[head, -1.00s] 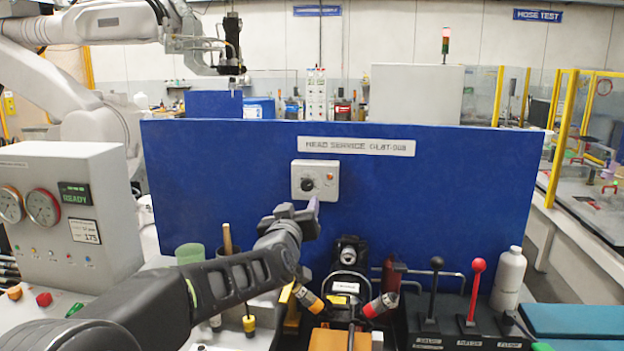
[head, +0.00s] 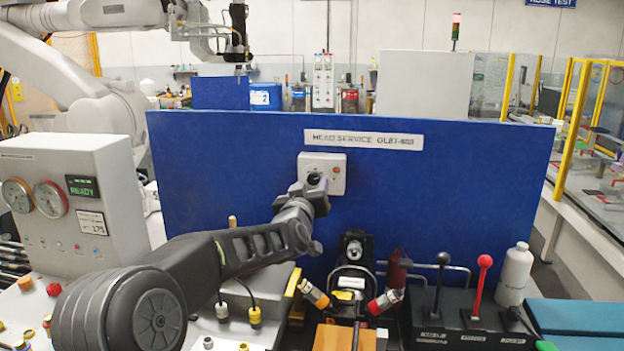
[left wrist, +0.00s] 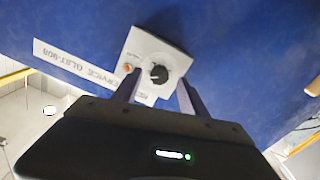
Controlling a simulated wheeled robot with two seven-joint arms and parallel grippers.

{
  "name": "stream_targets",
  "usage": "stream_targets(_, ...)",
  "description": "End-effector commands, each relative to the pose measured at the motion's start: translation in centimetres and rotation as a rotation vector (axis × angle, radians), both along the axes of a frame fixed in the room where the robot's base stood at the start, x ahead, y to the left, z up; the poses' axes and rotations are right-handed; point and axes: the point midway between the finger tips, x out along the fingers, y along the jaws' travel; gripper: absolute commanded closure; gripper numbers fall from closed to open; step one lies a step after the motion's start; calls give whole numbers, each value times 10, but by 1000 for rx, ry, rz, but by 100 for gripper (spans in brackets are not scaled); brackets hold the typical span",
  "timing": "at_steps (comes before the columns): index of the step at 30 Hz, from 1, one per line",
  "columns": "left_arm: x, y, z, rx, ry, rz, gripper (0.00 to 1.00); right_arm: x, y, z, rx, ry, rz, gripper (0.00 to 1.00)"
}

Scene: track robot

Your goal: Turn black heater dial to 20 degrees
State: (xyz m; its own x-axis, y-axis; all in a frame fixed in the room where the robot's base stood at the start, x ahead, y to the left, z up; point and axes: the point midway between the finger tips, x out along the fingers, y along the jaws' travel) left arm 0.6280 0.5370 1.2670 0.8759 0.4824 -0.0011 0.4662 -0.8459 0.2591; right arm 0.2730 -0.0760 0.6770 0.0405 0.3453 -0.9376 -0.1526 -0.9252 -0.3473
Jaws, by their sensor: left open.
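The black heater dial (head: 315,179) sits on a small light-grey control box (head: 336,173) fixed to the blue panel. In the left wrist view the round dial (left wrist: 159,74) shows a pale pointer mark, but the scale is too small to read. My left gripper (head: 318,192) is in front of the box and partly covers its lower left. In the left wrist view its two fingers (left wrist: 158,90) are open, one on each side of the dial's line. The dial is between or just beyond the tips; I cannot tell whether they touch it. My right gripper is not in view.
The blue panel (head: 450,190) stands upright behind the workbench. A small orange-red button or lamp (left wrist: 128,68) is beside the dial. Below are a black lever (head: 438,285), a red lever (head: 481,285) and a white bottle (head: 515,275). A gauge cabinet (head: 110,200) stands at left.

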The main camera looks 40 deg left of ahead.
Motion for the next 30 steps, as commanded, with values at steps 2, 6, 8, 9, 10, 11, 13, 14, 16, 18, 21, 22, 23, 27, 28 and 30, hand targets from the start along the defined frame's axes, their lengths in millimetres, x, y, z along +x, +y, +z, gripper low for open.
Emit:
stream_targets(2,9,5,2,-1,1,1,49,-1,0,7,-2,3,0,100)
stream_targets(6,18,10,1,1,1,1,49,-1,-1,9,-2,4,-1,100)
stream_targets(8,19,11,1,1,0,0,49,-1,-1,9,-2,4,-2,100)
stream_targets(9,19,11,0,1,0,0,49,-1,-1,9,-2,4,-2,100)
stream_targets(10,19,11,0,1,0,0,49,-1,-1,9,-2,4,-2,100)
stream_targets(11,19,11,0,1,0,0,49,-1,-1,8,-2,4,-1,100)
stream_targets(13,19,11,0,1,0,0,49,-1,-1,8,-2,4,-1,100)
stream_targets(14,19,11,0,1,0,0,49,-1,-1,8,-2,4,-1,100)
stream_targets(16,19,11,0,1,0,0,53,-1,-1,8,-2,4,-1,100)
stream_targets(18,19,11,0,1,0,0,58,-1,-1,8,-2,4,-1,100)
stream_targets(21,19,11,0,1,0,0,67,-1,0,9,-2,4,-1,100)
stream_targets(22,19,11,0,1,0,0,69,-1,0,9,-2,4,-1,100)
stream_targets(23,19,11,0,1,0,0,72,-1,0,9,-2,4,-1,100)
stream_targets(27,19,11,0,1,0,0,83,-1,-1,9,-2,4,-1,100)
stream_targets(28,19,11,0,1,0,0,85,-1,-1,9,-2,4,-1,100)
stream_targets(30,19,11,0,1,0,0,91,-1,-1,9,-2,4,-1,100)
